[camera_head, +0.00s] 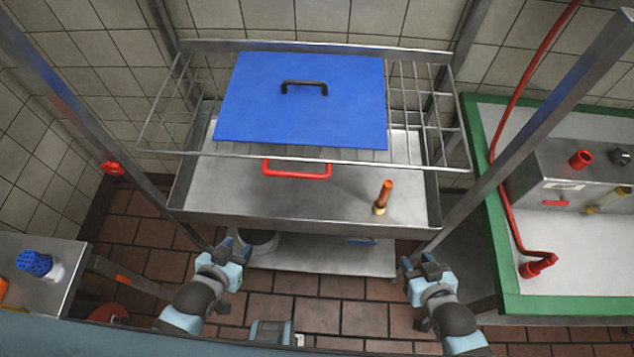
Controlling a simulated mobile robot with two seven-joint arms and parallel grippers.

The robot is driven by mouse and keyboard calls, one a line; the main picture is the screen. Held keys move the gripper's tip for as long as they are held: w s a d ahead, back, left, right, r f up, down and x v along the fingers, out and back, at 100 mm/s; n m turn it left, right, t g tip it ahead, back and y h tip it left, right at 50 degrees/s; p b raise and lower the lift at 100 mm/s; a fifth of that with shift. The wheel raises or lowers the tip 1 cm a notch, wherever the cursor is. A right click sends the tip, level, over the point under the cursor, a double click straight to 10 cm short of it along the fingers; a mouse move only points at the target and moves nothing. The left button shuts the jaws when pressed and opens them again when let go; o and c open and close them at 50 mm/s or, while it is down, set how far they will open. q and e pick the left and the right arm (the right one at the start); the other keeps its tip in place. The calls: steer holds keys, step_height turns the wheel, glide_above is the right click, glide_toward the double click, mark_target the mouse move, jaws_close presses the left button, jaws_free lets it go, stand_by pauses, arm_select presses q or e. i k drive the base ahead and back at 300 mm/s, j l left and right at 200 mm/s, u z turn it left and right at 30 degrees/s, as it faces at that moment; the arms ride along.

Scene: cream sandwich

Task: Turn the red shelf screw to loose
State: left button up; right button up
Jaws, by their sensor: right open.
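The red shelf screw (113,168) is a small red knob on the left metal post of the shelf frame. My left gripper (235,247) is in front of the shelf, to the right of the screw and lower in the picture, apart from it. I cannot tell whether its fingers are open or shut. My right gripper (423,263) is open and empty near the right post, far from the screw.
A wire shelf (420,90) holds a blue board (345,120) with a black handle. Below it is a metal tray (225,190) with a red handle and an orange-topped bottle (383,197). A green-edged table (590,305) stands right; a metal side table (60,295) stands left.

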mark_target(113, 168)
steer(key=k+j, duration=0.1)
steer(key=k, duration=0.2)
steer(key=u, duration=1.4)
